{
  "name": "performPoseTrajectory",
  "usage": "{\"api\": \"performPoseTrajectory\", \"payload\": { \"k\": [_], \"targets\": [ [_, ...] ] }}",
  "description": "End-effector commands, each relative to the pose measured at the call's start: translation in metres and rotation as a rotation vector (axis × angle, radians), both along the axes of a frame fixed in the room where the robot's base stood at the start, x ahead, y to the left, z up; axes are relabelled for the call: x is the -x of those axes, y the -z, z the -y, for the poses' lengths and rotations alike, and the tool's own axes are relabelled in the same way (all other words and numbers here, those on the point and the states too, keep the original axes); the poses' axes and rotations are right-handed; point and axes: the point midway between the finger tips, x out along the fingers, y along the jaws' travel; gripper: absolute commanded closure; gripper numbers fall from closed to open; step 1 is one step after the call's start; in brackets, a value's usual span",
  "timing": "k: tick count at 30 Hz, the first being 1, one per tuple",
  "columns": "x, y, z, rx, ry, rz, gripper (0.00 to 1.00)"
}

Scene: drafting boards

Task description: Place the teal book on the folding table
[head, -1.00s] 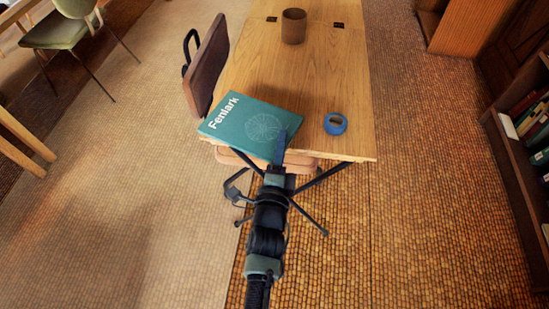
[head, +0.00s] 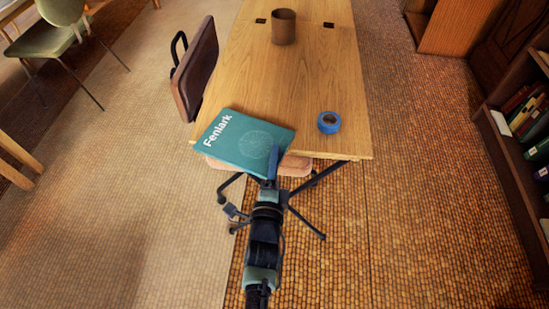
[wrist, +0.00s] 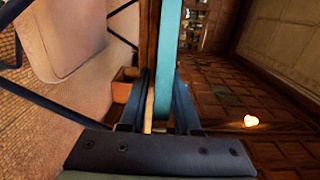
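The teal book (head: 235,140), with white lettering and a thin round drawing, lies flat over the near left end of the wooden folding table (head: 310,90). Its near part sticks out past the front edge. I cannot tell if it touches the tabletop. My gripper (head: 273,160) is shut on the book's near right side. In the wrist view the book (wrist: 170,50) is a teal strip running between the two fingers (wrist: 163,105). The table's edge (wrist: 148,40) shows as a brown strip close beside it.
A blue tape roll (head: 329,122) lies on the table right of the book, and a brown cup (head: 284,27) stands farther back. A brown chair (head: 196,70) is tucked against the left side. A bookshelf (head: 510,150) stands at right. The middle tabletop is bare.

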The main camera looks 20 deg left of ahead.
Motion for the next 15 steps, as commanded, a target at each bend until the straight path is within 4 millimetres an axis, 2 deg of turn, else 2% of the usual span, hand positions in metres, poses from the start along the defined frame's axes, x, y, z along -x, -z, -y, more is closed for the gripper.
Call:
{"api": "performPoseTrajectory", "payload": {
  "k": [2,13,15],
  "targets": [
    [0.0001,-0.0001,0.0000,0.000,0.000,0.000,0.55],
    [0.0000,-0.0049,0.0000,0.000,0.000,0.000,0.55],
    [0.0062,-0.0027,0.0014,0.001,0.000,-0.002,0.55]
  ]
}}
